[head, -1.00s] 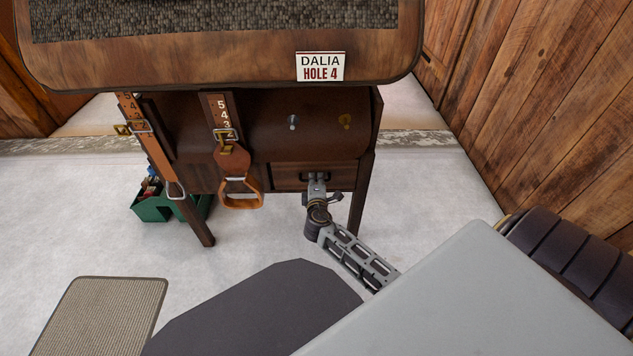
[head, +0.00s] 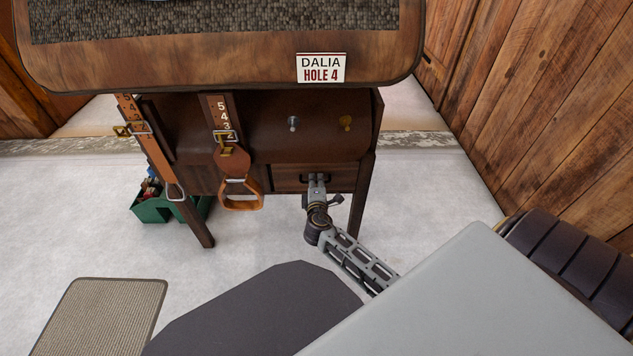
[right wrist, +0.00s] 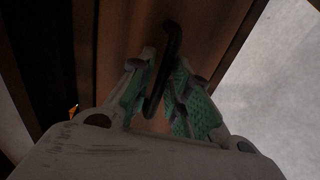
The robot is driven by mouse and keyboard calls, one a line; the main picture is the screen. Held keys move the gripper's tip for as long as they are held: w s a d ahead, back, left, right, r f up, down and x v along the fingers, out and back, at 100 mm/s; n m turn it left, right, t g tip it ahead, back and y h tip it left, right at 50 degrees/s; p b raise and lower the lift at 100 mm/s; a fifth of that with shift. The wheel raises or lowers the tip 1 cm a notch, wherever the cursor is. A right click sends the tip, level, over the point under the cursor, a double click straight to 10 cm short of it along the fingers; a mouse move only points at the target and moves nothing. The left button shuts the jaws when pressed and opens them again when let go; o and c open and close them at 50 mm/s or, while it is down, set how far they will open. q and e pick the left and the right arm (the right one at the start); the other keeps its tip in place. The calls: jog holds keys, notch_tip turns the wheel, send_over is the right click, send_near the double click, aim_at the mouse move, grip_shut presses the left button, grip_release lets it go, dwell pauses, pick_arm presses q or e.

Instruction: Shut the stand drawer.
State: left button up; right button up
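The stand drawer (head: 343,180) is a small dark wooden front at the lower right of the brown stand. It looks flush or nearly flush with the stand; a small gap would be hard to see. Its dark bar handle (right wrist: 168,62) runs between my right gripper's green-padded fingers in the right wrist view. My right gripper (head: 317,179) is at the drawer front and looks shut on the handle; the inner contact is in shadow. My left gripper is not in view.
The stand's leg (head: 361,200) is close right of my right gripper. A stirrup (head: 241,203) hangs to its left. A green tote (head: 154,211) stands on the floor behind the left leg. A wooden wall (head: 540,110) bounds the right side.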

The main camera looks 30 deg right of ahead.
jog(key=v, duration=1.1)
jog(key=shift+s, duration=0.1)
dwell(0.7)
